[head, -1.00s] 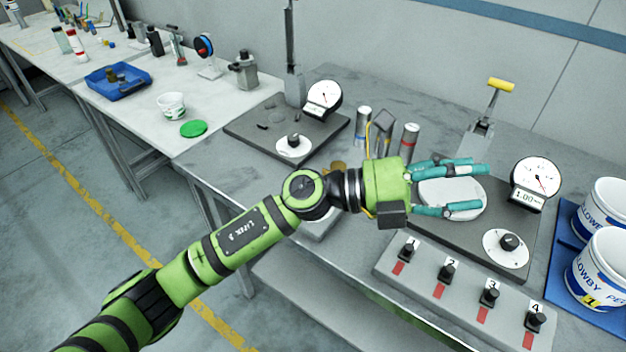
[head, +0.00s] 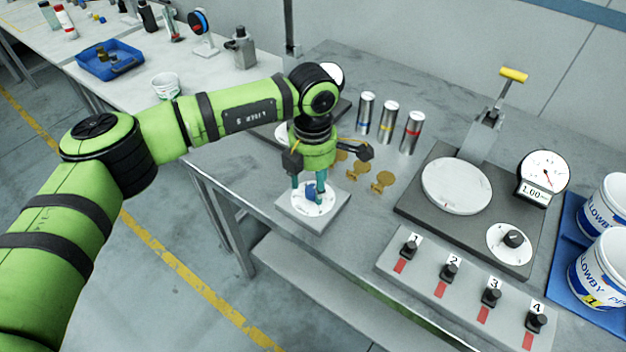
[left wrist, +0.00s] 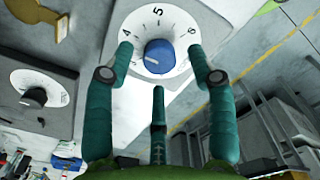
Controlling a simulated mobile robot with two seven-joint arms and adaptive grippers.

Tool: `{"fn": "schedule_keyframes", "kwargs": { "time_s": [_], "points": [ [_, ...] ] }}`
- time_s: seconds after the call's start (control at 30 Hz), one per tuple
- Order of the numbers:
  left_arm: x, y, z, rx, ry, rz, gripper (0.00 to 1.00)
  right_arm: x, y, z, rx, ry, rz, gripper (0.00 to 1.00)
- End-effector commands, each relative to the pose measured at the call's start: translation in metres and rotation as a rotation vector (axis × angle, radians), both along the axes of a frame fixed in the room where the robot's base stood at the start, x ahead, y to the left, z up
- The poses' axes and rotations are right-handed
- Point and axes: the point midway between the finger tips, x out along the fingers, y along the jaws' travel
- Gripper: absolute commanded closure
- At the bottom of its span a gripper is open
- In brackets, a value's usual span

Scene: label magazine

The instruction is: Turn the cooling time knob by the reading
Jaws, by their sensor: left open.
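A blue knob (head: 312,194) sits on a white round dial on a light square plate (head: 332,210) near the table's front left. In the left wrist view the blue knob (left wrist: 160,56) shows close up, with 4, 5 and 6 on the dial (left wrist: 176,19). A pale mark shows on its left side. My left gripper (head: 309,188) points down over this dial. Its teal fingers (left wrist: 160,80) are open around the knob with gaps visible; contact cannot be told. A gauge (head: 543,171) at the right has a needle and a display reading 1.00. My right gripper is not in view.
A dark base with a white disc (head: 456,186) and a black knob (head: 512,239) stands to the right. A strip of numbered black knobs (head: 465,285) lies in front. Silver cylinders (head: 388,121) and brass pieces (head: 383,181) stand behind my gripper. White tubs (head: 600,265) are far right.

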Motion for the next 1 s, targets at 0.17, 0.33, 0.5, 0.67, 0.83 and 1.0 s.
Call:
{"fn": "schedule_keyframes", "kwargs": {
  "time_s": [0.17, 0.33, 0.5, 0.67, 0.83, 1.0],
  "points": [
    [0.000, -0.001, -0.014, -0.002, 0.000, 0.000, 0.44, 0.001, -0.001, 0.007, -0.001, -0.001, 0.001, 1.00],
    [0.000, -0.001, -0.018, -0.003, -0.001, -0.001, 0.44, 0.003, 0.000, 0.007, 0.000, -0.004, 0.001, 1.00],
    [0.000, -0.001, -0.018, -0.003, 0.000, -0.001, 0.64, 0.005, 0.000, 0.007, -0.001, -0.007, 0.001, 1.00],
    [0.000, -0.001, -0.018, -0.003, 0.000, -0.001, 1.00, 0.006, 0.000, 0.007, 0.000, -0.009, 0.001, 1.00],
    [0.000, -0.001, -0.018, -0.003, 0.000, -0.004, 1.00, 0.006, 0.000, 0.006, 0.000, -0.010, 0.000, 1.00],
    [0.000, -0.001, -0.020, -0.003, 0.000, -0.036, 1.00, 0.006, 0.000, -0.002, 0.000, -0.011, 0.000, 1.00]
  ]
}}
